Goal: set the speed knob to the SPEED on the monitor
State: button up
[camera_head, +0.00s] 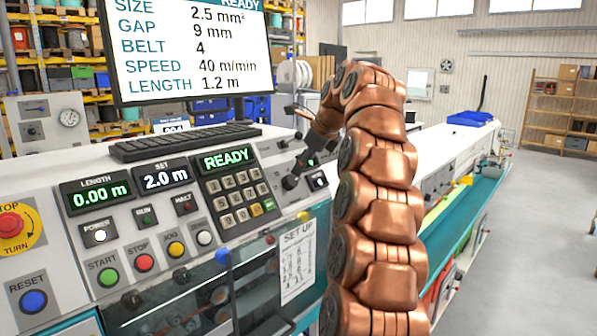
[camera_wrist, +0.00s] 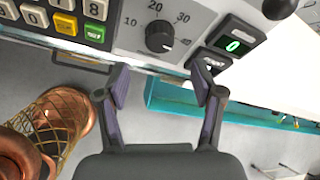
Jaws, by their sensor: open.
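The monitor (camera_head: 190,45) in the head view reads SPEED 40 m/min. The speed knob (camera_wrist: 160,37) is black and round in the wrist view, with marks 10, 20, 30 and 40 around it. A small display (camera_wrist: 233,45) right of the knob shows a green 0. My gripper (camera_wrist: 159,83) is open and empty, its two fingers apart, just below the knob in the picture and not touching it.
The keypad (camera_head: 235,197) lies left of the knob. The START (camera_head: 108,277), STOP and JOG buttons sit lower on the panel. A keyboard (camera_head: 185,142) lies below the monitor. A teal conveyor edge (camera_wrist: 180,100) runs below the panel on the right.

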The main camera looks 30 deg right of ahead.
jog(key=shift+v, duration=1.95)
jog(key=s+a+f+n+g+y, duration=0.1)
jog(key=s+a+f+n+g, duration=0.1)
jog(key=s+a+f+n, duration=0.45)
jog(key=s+a+f+n+g+b, duration=0.15)
jog(key=a+n, duration=0.25)
jog(key=a, duration=0.5)
jog(key=s+a+f+n+g+y+p, duration=0.1)
jog(key=s+a+f+n+g, duration=0.1)
jog(key=s+a+f+n, duration=0.45)
jog(key=s+a+f+n+g+h, duration=0.1)
jog(key=s+a+f+n, duration=0.1)
jog(key=s+f+n, duration=0.2)
jog(key=s+a+f+n+g+b, duration=0.1)
jog(key=s+f+n, duration=0.3)
jog(key=s+f, duration=0.4)
jog(key=s+a+f+n+g+h, duration=0.1)
jog(key=s+f, duration=0.6)
jog(key=s, duration=0.7)
jog(key=a+n+g, duration=0.1)
jog(key=a+n, duration=0.1)
jog(key=n, duration=0.1)
jog(key=shift+s+a+h, duration=0.15)
jog(key=shift+a+h, duration=0.15)
jog(key=shift+f, duration=0.1)
